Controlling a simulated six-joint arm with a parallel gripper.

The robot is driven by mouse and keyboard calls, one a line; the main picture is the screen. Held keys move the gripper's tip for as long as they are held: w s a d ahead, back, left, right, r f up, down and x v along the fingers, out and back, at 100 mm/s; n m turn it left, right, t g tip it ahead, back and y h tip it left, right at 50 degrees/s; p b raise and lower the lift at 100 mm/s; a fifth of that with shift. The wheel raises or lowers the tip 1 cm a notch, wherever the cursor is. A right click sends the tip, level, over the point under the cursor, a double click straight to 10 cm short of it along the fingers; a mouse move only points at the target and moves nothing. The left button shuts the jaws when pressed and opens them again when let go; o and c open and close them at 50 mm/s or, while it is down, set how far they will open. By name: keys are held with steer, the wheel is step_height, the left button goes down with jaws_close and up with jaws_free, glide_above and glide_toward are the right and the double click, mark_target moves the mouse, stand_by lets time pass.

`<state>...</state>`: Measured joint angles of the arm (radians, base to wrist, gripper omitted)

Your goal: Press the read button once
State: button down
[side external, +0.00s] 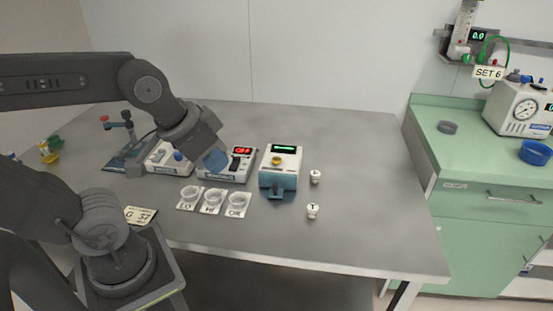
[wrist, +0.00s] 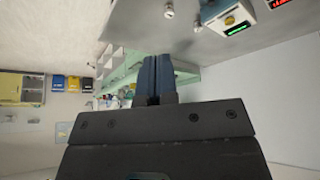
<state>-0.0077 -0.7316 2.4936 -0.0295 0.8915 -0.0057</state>
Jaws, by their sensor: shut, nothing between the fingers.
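A white and teal device (side external: 281,178) with a green display stands on the grey table. A yellow button (side external: 276,160) sits on its top face, below the display; I cannot read a label on it. In the wrist view the yellow button (wrist: 229,20) is at the top right, beside the green display. My gripper (side external: 216,161) is shut and empty, its blue fingers above the table to the left of this device and apart from the button. The shut fingers (wrist: 155,75) also show in the middle of the wrist view.
A white box (side external: 228,164) with a red OFF display stands left of the device, partly behind my gripper. Three labelled cups (side external: 212,200) stand in front. Two small marked vials (side external: 312,211) stand to the right. The table's right part is clear.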

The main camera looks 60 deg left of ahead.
steer(key=w+n+h, duration=0.3)
steer(key=w+n, duration=0.3)
steer(key=w, duration=0.3)
steer(key=n+t+y, duration=0.2)
steer(key=n+t, duration=0.1)
steer(key=n, duration=1.6)
glide_above(277, 160)
step_height(277, 160, down, 10)
steer(key=r, duration=0.1)
steer(key=shift+f, duration=0.25)
steer(key=shift+f, duration=0.15)
steer(key=shift+f, duration=4.25)
steer(key=shift+f, duration=0.2)
steer(key=shift+f, duration=0.25)
